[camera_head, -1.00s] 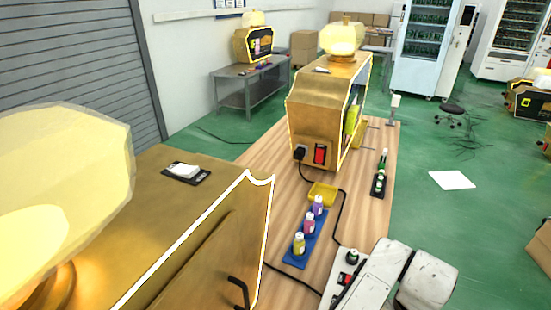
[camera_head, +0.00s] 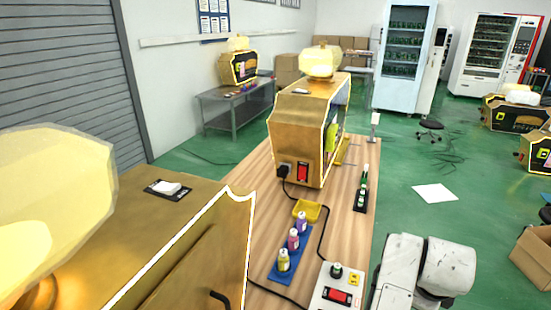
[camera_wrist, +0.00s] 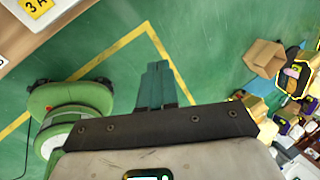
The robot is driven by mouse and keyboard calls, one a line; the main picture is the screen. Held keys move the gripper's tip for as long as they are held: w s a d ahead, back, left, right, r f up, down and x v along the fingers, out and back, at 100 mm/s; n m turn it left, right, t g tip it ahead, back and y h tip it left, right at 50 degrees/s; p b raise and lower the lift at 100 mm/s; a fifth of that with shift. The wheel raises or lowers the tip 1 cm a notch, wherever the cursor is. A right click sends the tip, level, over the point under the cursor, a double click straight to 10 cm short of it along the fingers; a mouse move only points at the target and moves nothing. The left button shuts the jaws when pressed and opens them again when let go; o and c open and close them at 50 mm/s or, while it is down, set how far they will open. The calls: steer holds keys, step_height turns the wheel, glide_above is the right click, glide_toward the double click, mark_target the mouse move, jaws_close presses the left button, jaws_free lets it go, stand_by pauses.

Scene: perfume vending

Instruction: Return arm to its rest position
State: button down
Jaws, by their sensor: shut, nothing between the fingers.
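My gripper (camera_wrist: 157,85) shows in the wrist view with its two dark green fingers together and nothing between them. It hangs over the green floor, beside the yellow floor line (camera_wrist: 165,55) and apart from every object. In the head view my white arm (camera_head: 398,270) is at the lower right, just right of the wooden table (camera_head: 235,215). My gripper is out of sight in that view.
The table holds gold machines (camera_head: 300,130), a blue tray (camera_head: 276,273) with three small bottles, a yellow tray (camera_head: 307,210) and a white control box (camera_head: 325,298). A cardboard box (camera_head: 533,255) stands on the floor at right. Floor between is largely clear.

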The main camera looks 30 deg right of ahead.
steer(key=s+a+f+n+y, duration=0.1)
steer(key=s+a+f+n, duration=0.2)
steer(key=a+n, duration=0.3)
steer(key=s+a+f+n+y, duration=0.1)
steer(key=s+a+f+n, duration=0.3)
steer(key=n, duration=1)
steer(key=s+a+f+n+y, duration=0.1)
steer(key=s+a+f+n, duration=0.2)
steer(key=a+n, duration=0.7)
steer(key=shift+s+a+f+n+g+y, duration=0.2)
steer(key=shift+f+n+g+y, duration=0.15)
steer(key=shift+f+n, duration=0.35)
